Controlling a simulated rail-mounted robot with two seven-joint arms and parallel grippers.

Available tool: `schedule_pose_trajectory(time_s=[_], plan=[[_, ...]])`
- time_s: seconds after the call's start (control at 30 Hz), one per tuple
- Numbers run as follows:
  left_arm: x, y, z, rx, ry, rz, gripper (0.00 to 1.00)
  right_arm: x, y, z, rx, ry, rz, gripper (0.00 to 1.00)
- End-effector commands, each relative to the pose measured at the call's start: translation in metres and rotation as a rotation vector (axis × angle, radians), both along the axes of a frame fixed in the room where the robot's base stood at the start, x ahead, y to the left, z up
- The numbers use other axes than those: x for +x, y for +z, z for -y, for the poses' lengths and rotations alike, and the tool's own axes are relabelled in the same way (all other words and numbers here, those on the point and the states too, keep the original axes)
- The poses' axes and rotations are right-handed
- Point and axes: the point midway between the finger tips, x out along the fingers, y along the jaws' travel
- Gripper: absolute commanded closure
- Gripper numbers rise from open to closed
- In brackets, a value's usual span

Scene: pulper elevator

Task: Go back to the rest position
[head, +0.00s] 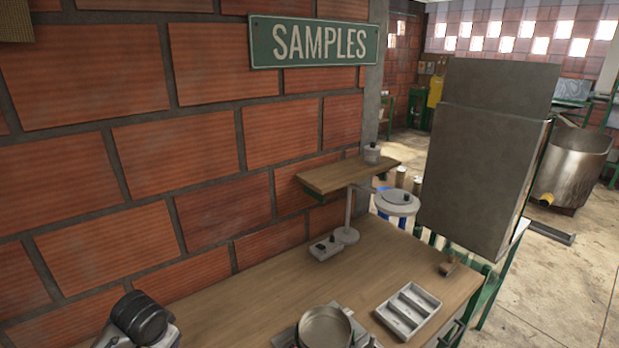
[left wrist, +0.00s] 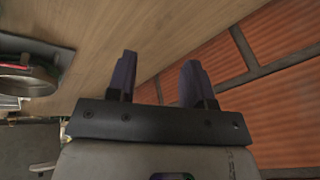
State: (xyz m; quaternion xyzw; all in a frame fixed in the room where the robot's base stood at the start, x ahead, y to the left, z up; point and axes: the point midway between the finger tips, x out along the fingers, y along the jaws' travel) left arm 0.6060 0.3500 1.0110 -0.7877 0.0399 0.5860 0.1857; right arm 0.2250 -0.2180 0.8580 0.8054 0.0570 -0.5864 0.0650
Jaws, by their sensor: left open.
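My left gripper (left wrist: 158,72) shows in the left wrist view with its two dark fingers apart and nothing between them. Bare wooden table top (left wrist: 135,25) lies beyond the fingers, and the brick wall (left wrist: 265,55) is to their right. A round metal pan (left wrist: 28,78) on a dark base is at the left of that view, apart from the fingers. I cannot make out my left gripper in the head view. My right gripper is in neither view.
The table (head: 240,300) also holds a round pan (head: 325,327), a sectioned tray (head: 408,310) and a stand with a round plate (head: 398,203). A shelf (head: 345,177) juts from the wall below the SAMPLES sign (head: 315,43). A tall grey box (head: 485,170) stands beyond.

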Motion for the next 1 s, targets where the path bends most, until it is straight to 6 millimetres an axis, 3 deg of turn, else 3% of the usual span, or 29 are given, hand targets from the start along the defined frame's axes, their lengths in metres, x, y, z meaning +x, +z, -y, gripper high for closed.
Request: schedule_pose_trajectory(time_s=[0.03,0.2,0.3,0.4,0.53,0.67,0.87,1.0], plan=[[0.004,0.022,0.007,0.031,-0.038,0.088,0.53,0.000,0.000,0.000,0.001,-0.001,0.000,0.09],[0.008,0.086,0.041,0.097,-0.135,0.357,0.53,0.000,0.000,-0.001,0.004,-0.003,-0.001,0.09],[-0.005,0.103,0.064,0.106,-0.175,0.479,0.53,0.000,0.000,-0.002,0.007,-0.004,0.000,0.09],[-0.027,0.106,0.085,0.092,-0.194,0.578,0.53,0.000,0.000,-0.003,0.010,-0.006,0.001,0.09],[-0.064,0.092,0.103,0.050,-0.181,0.647,0.53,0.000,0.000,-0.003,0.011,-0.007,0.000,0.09],[-0.110,0.064,0.112,-0.015,-0.133,0.653,0.53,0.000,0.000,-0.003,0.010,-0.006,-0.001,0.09],[-0.187,0.000,0.118,-0.119,-0.035,0.537,0.53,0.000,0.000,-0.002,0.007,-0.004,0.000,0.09],[-0.242,-0.054,0.122,-0.178,0.030,0.386,0.53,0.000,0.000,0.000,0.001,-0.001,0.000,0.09]])
